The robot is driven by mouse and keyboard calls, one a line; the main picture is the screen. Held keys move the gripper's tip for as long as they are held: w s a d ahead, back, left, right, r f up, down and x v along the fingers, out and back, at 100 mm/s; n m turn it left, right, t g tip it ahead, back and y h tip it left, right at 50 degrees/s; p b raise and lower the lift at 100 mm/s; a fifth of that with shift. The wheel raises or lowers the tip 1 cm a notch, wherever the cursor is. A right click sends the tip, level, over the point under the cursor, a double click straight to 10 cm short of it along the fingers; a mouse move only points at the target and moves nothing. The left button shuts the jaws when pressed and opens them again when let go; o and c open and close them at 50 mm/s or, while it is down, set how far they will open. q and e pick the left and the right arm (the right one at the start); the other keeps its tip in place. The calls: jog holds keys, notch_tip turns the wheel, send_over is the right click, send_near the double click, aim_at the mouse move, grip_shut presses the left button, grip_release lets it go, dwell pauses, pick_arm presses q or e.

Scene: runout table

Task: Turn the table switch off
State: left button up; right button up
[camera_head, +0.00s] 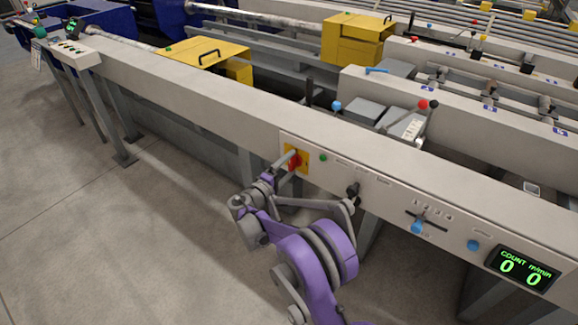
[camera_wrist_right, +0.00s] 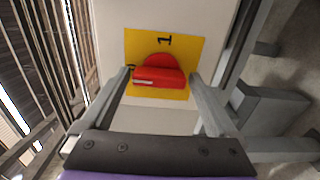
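The table switch is a red rotary knob (camera_head: 295,163) on a yellow plate (camera_head: 304,155), set in the front face of the long grey table rail. In the right wrist view the red knob (camera_wrist_right: 158,73) lies ahead, with a "1" printed on the yellow plate (camera_wrist_right: 190,48) beside it and a white mark on the knob. My right gripper (camera_head: 288,160) is at the switch; in its wrist view the two fingers (camera_wrist_right: 161,79) are spread apart, one on each side of the knob. Contact with the knob cannot be told. My left gripper is out of view.
Along the rail to the right are a green button (camera_head: 323,157), a black knob (camera_head: 352,190), a blue-knobbed lever (camera_head: 416,227) and a counter display (camera_head: 523,268) reading 0 and 0. Yellow boxes (camera_head: 357,40) stand behind. The floor (camera_head: 110,240) at left is clear.

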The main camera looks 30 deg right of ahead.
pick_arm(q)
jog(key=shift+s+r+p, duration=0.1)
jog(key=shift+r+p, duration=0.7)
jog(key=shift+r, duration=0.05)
pick_arm(e)
jog(key=v, duration=1)
jog(key=shift+s+a, duration=0.2)
jog(key=shift+a, duration=0.15)
jog(key=s+r+m+g+y, duration=0.1)
jog(key=s+m+g+y, duration=0.15)
jog(key=s+y, duration=1)
jog(key=s+a+f+m+y, duration=0.15)
jog(key=s+a, duration=0.35)
jog(key=s, duration=0.7)
jog(key=s+a+f+m+y, duration=0.1)
jog(key=s+a+f+y, duration=0.15)
jog(key=s+a, duration=0.6)
pick_arm(q)
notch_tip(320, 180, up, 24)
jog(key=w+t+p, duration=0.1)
jog(key=p, duration=2)
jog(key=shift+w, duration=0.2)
pick_arm(e)
notch_tip(320, 180, up, 25)
jog(key=s+d+t, duration=0.1)
jog(key=d, duration=0.1)
jog(key=shift+d, duration=0.35)
